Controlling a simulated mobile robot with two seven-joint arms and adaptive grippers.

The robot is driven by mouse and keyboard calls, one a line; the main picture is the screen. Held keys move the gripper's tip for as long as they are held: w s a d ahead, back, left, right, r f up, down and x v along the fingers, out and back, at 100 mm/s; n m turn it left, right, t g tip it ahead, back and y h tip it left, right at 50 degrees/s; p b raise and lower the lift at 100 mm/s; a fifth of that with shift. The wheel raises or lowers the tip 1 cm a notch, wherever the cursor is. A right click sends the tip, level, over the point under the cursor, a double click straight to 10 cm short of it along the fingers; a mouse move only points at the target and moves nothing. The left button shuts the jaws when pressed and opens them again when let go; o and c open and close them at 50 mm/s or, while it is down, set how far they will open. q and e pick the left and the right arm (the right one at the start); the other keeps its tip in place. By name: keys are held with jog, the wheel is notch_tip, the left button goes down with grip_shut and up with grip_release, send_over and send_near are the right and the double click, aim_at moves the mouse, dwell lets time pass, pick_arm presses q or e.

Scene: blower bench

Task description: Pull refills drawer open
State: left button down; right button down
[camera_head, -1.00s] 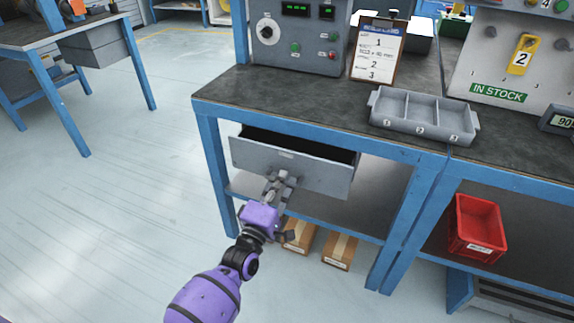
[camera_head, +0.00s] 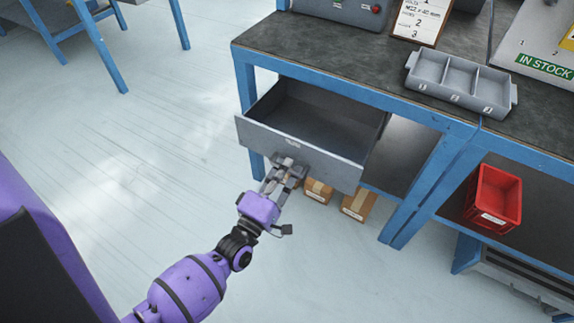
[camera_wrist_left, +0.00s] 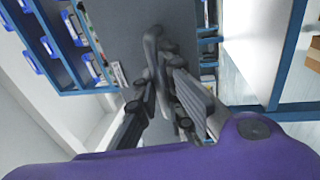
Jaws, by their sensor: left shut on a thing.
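The grey refills drawer (camera_head: 300,150) under the workbench is pulled well out, and its inside looks empty in the head view. A small label sits on its front, too small to read. My left gripper (camera_head: 290,165) is at the middle of the drawer front, shut on the drawer's handle, which the fingers mostly hide. In the left wrist view the fingers (camera_wrist_left: 158,70) are closed together on the handle against the grey drawer front (camera_wrist_left: 120,35). My right gripper is not in view.
The workbench (camera_head: 330,55) has blue legs and a dark top with a three-compartment grey tray (camera_head: 460,85) and a clipboard (camera_head: 420,20). The floor left of the drawer is clear.

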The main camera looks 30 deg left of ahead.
pick_arm(q)
jog(key=c, duration=1.8)
grip_release()
jog(key=shift+c, duration=0.2)
jog(key=s+f, duration=0.2)
jog(key=s, duration=0.9)
jog(key=shift+s+a+f, duration=0.2)
jog(key=shift+s, duration=0.15)
